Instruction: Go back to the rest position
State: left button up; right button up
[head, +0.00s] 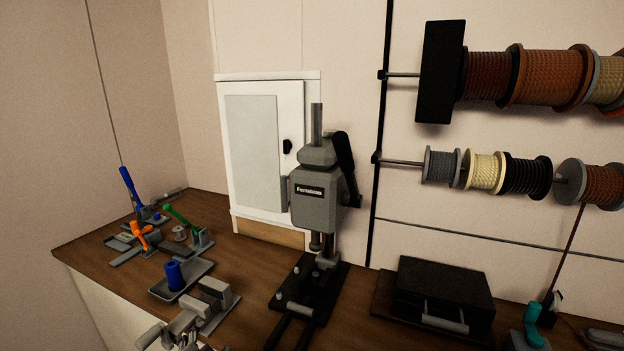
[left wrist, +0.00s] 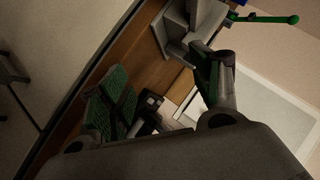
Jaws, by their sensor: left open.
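My left gripper (left wrist: 158,88) shows in the left wrist view with its two fingers spread wide apart. One finger has a green ribbed pad; the other is seen more from its side. Nothing is held between them. The brown bench (left wrist: 140,75) lies beyond the fingers, with a grey block-like fixture (left wrist: 176,30) and a green-handled tool (left wrist: 265,18) near the top. My right gripper is in neither view.
The wooden bench (head: 225,262) carries a grey vise (head: 205,305), a tray (head: 195,282) with a blue spool (head: 174,274), clamps, a tall grey press (head: 318,195) and a black case (head: 445,290). Rope spools (head: 485,172) hang at right. A white cabinet (head: 265,150) stands behind.

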pick_arm(q)
jog(key=s+d+f+n+g+h, duration=0.25)
jog(key=s+f+n+g, duration=0.45)
jog(key=s+f, duration=0.7)
jog(key=s+a+f+m+g+b, duration=0.1)
jog(key=s+f+b, duration=0.15)
jog(key=f, duration=1.55)
jog(key=s+a+f+g+b, duration=0.1)
jog(key=s+f+b, duration=0.15)
jog(key=f, duration=1.65)
jog(key=s+a+f+b, duration=0.2)
jog(key=s+a+f, duration=0.1)
jog(key=s+f, duration=0.7)
jog(key=s+a+f+g+b, duration=0.1)
jog(key=s+a+f+b, duration=0.1)
jog(key=s+f, duration=0.9)
notch_tip(320, 180, down, 2)
jog(key=shift+a+f+y+b, duration=0.2)
jog(key=shift+a+y+b, duration=0.2)
jog(key=shift+y+b, duration=0.1)
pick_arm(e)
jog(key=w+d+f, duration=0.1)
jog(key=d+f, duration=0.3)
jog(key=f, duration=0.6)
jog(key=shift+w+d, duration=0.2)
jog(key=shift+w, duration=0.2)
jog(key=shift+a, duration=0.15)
